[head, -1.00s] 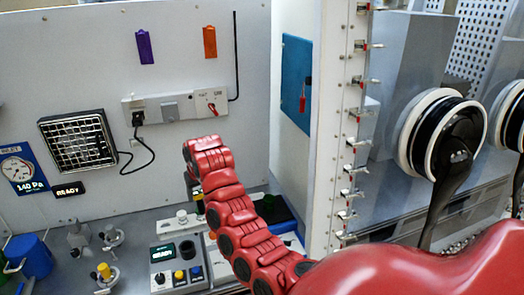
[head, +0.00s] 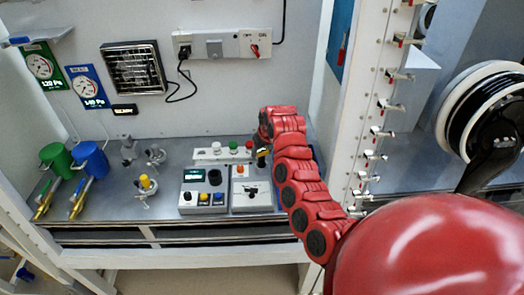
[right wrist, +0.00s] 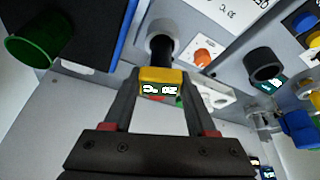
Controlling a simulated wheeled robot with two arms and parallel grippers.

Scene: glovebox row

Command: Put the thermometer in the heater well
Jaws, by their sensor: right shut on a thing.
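The thermometer (right wrist: 160,82) has a yellow head with a small lit display and a dark lower part. My right gripper (right wrist: 158,76) is shut on it. Its dark part points at a pale grey ring-shaped holder (right wrist: 163,38); I cannot tell whether it is still inside. In the head view my right arm mostly hides the gripper, with a bit of the yellow thermometer (head: 262,153) showing beside it. A black open cylinder, apparently the heater well (head: 214,176), stands on the grey control box to the left; it also shows in the right wrist view (right wrist: 263,65). My left gripper is out of view.
The control box (head: 203,190) carries a lit display and several knobs. A white-panelled box (head: 251,194) stands beside it. A strip with coloured caps (head: 222,154) lies behind. A green cup (right wrist: 36,38) stands near the gripper.

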